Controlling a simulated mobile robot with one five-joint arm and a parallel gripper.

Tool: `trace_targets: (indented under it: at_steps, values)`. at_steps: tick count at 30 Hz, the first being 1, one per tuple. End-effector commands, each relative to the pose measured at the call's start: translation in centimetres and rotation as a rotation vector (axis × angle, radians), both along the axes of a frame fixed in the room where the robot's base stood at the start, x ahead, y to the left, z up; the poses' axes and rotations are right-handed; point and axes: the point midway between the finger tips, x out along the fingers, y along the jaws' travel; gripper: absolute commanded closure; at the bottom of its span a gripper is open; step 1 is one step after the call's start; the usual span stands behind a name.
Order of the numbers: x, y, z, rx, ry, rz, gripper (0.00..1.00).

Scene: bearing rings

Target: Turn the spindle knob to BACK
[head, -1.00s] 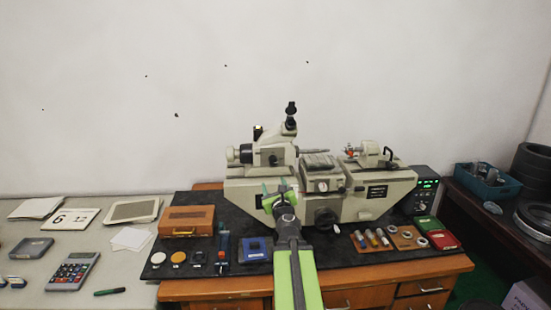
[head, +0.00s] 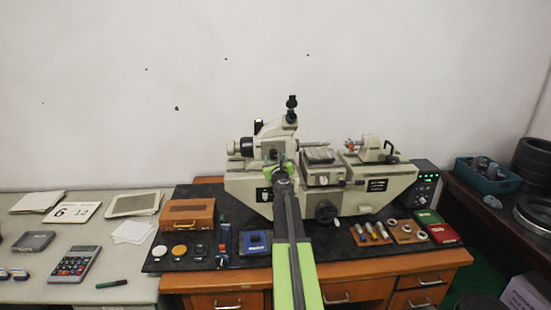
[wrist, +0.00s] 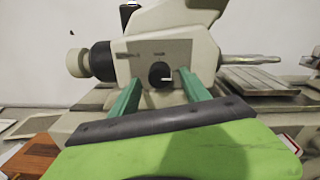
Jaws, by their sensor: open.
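The spindle knob (wrist: 160,74) is a round black knob with a short white mark, on the front of the cream headstock (wrist: 130,58) of the bench machine. The white mark points roughly right. Small lettering above and beside the knob is too small to read. My gripper (wrist: 158,84) is open, its two green fingers reaching toward the headstock below the knob, one to each side. I cannot tell whether they touch anything. In the head view my gripper (head: 278,164) is in front of the headstock (head: 263,150) and hides much of the knob area.
A metal spindle (wrist: 250,59) sticks out to the right of the headstock, above a grooved table (wrist: 262,80). A black eyepiece (head: 292,102) rises on top. A wooden box (head: 187,215), a blue case (head: 255,242) and several small parts lie on the dark mat in front.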

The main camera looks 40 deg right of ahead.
Motion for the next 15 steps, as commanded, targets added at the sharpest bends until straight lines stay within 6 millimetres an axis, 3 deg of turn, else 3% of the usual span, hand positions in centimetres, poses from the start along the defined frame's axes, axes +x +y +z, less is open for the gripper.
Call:
trace_targets:
  at_steps: [3, 12, 15]
  values:
    - [0.96, -0.77, 0.00, 0.000, 0.000, 0.000, 0.45]
    - [1.06, -0.87, 0.00, 0.000, 0.000, 0.000, 0.45]
    - [1.05, -0.88, 0.00, 0.000, 0.000, 0.000, 0.57]
